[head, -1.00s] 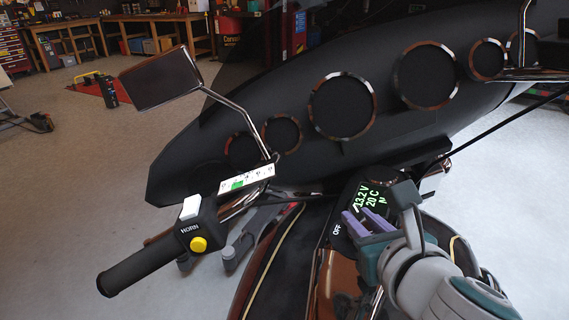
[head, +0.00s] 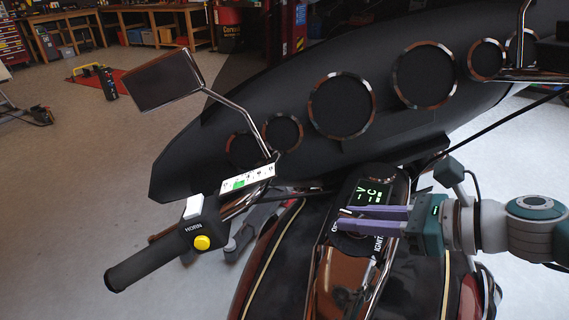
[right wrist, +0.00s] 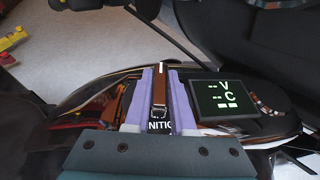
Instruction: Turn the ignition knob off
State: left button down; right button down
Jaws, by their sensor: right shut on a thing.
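The ignition knob (right wrist: 159,92) is a narrow brown bar on the motorcycle's dark tank console, seen between two purple fingers in the right wrist view. My right gripper (right wrist: 160,72) is shut on it, with one finger along each side. In the head view my right gripper (head: 345,219) reaches in from the right, and its fingers largely hide the knob. Part of the "IGNITION" lettering shows by the fingers. The display (head: 371,192) beside the knob shows dashes before V and C; it also shows in the right wrist view (right wrist: 238,98). My left gripper is not in view.
The left handlebar grip (head: 150,262) with a yellow horn button (head: 202,243) stands at the lower left. A mirror (head: 163,80) rises above it. The black fairing (head: 290,95) with round gauges lies beyond the console. Open floor shows at left.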

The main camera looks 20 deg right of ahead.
jog(key=shift+n+g+y+b, duration=0.4)
jog(key=shift+n+y+b, duration=0.1)
jog(key=shift+n, duration=0.1)
jog(key=c, duration=0.8)
grip_release()
jog(key=shift+o, duration=0.2)
jog(key=p+v, duration=0.1)
jog(key=v, duration=0.9)
jog(key=shift+w, duration=0.1)
